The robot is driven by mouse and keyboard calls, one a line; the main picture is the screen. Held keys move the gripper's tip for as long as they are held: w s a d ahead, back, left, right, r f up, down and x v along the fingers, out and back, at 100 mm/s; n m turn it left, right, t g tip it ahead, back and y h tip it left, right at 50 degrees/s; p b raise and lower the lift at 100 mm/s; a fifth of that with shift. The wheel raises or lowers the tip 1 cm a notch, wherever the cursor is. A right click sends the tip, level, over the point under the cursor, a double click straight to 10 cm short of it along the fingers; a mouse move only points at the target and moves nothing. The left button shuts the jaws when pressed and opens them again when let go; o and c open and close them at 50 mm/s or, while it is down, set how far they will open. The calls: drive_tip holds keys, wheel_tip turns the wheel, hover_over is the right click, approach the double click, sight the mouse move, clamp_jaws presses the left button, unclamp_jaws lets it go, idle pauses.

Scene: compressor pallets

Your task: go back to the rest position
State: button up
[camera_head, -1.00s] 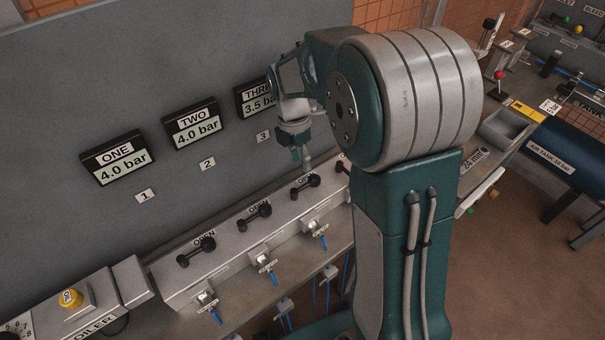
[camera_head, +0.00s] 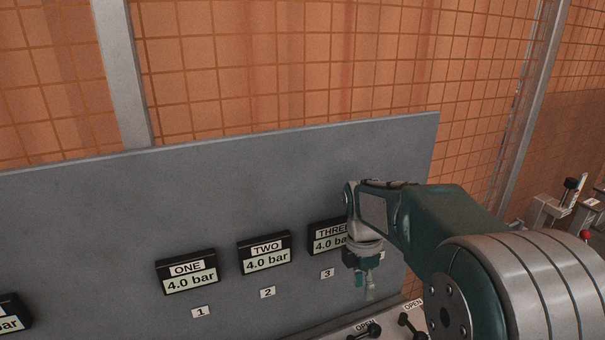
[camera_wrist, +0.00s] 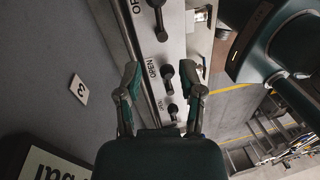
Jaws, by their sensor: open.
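My gripper (camera_head: 365,285) hangs pointing down in front of the grey panel, just below the display labelled THREE (camera_head: 329,237), which reads 4.0 bar and is partly covered by my arm. In the wrist view my gripper (camera_wrist: 162,85) shows two fingers spread apart with nothing between them. Beyond the fingers, black valve handles (camera_wrist: 168,72) marked OPEN stand on a light manifold. The gripper appears apart from them.
The displays ONE (camera_head: 188,272) and TWO (camera_head: 265,254) both read 4.0 bar on the grey panel (camera_head: 90,225). An orange mesh wall (camera_head: 300,70) stands behind. Black handles (camera_head: 368,331) show at the bottom edge. Other equipment (camera_head: 570,200) stands at the right.

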drive_tip(key=s+r+m+t, duration=0.3)
drive_tip(key=s+m, duration=0.7)
drive_tip(key=s+a+r+m+t, duration=0.1)
drive_tip(key=s+r+m+t, duration=0.2)
drive_tip(key=s+m, duration=0.7)
drive_tip(key=shift+r+m+t+y, duration=0.3)
drive_tip(key=shift+t, duration=0.4)
drive_tip(key=shift+a, duration=0.15)
